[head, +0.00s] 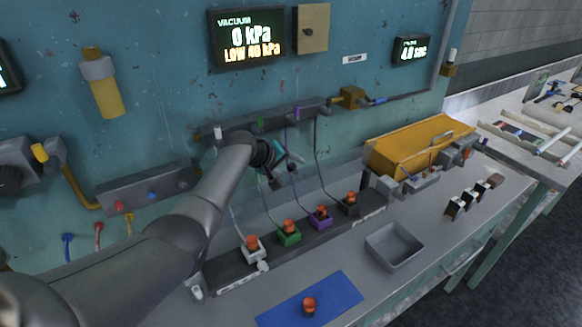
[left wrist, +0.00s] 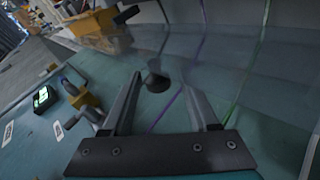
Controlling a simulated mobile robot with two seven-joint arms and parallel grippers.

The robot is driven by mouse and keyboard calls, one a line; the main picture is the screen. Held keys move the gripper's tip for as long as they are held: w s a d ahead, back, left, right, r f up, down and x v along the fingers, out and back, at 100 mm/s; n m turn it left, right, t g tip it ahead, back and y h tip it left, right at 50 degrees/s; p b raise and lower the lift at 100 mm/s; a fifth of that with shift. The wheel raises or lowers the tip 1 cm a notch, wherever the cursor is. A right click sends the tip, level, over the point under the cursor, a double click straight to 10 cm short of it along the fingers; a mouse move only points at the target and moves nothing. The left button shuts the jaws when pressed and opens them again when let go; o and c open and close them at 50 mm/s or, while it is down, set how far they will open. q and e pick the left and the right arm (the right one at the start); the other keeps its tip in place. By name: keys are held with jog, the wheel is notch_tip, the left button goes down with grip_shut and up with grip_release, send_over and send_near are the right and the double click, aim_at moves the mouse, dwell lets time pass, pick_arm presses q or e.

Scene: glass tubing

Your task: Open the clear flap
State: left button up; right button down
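The clear flap (head: 341,178) is a see-through sheet in front of the teal wall, above the row of orange-topped stations; its outline is faint. It also shows as a hazy pane in the left wrist view (left wrist: 235,72), with hoses visible through it. A short dark knob (left wrist: 157,80) appears between my left fingers, with space on both sides. My left gripper (head: 288,160) is at the flap's upper area in the head view, its arm hiding part of the flap. In the left wrist view its fingers (left wrist: 161,84) are apart and hold nothing. My right gripper is not in view.
Stations with orange tops (head: 290,228) stand on a dark rail below the flap. A yellow hood (head: 420,143) is to the right. A grey tray (head: 394,247) and a blue mat (head: 325,300) lie on the bench. A manifold (head: 270,122) with hanging hoses is on the wall.

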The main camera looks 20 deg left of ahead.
pick_arm(q)
jog(key=shift+d, duration=0.1)
jog(key=shift+s, duration=0.1)
jog(key=shift+s+a+r+p, duration=0.2)
jog(key=shift+s+r+p, duration=0.15)
jog(key=shift+r, duration=0.1)
jog(key=p+v, duration=0.2)
jog(key=v, duration=1)
jog(key=shift+s+a+r, duration=0.1)
jog(key=shift+s, duration=0.05)
jog(key=shift+v, duration=0.85)
